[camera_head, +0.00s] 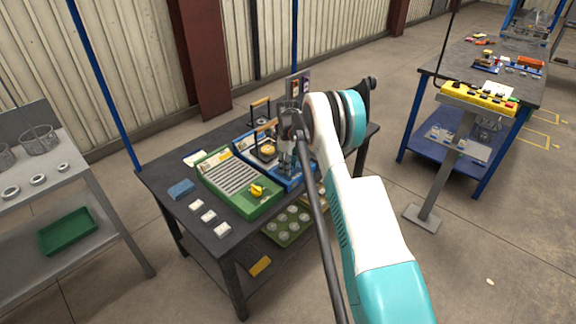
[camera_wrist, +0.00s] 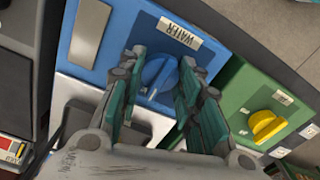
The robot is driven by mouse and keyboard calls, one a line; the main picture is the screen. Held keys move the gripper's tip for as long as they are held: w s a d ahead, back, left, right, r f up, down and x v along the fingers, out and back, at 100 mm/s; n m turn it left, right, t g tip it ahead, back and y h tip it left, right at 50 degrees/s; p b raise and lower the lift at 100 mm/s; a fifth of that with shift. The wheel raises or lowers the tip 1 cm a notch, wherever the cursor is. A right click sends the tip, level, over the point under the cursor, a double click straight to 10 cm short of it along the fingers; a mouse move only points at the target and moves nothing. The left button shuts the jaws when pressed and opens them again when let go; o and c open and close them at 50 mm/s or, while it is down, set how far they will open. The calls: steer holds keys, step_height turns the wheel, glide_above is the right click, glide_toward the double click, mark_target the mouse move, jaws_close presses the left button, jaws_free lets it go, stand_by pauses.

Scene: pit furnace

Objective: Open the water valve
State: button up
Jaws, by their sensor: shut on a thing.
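The water valve is a round blue knob (camera_wrist: 158,74) on a blue panel (camera_wrist: 108,22) in the wrist view. A white "WATER" label (camera_wrist: 180,33) sits beside it, upside down in the picture. My gripper (camera_wrist: 160,64) has its two green-padded fingers on either side of the knob, shut on it. In the head view, my gripper (camera_head: 286,160) reaches down to the blue unit (camera_head: 300,182) on the dark table. The knob is hidden there behind my gripper.
A green unit (camera_head: 225,178) with a yellow knob (camera_head: 256,191) stands just left of the blue one; the yellow knob also shows in the wrist view (camera_wrist: 265,125). A yellow control box (camera_head: 478,98) stands right.

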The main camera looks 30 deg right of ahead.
steer(key=m, duration=0.9)
steer(key=shift+b, duration=0.3)
steer(key=m, duration=0.4)
steer(key=shift+m, duration=2.5)
steer(key=o, duration=1)
steer(key=shift+o, duration=0.2)
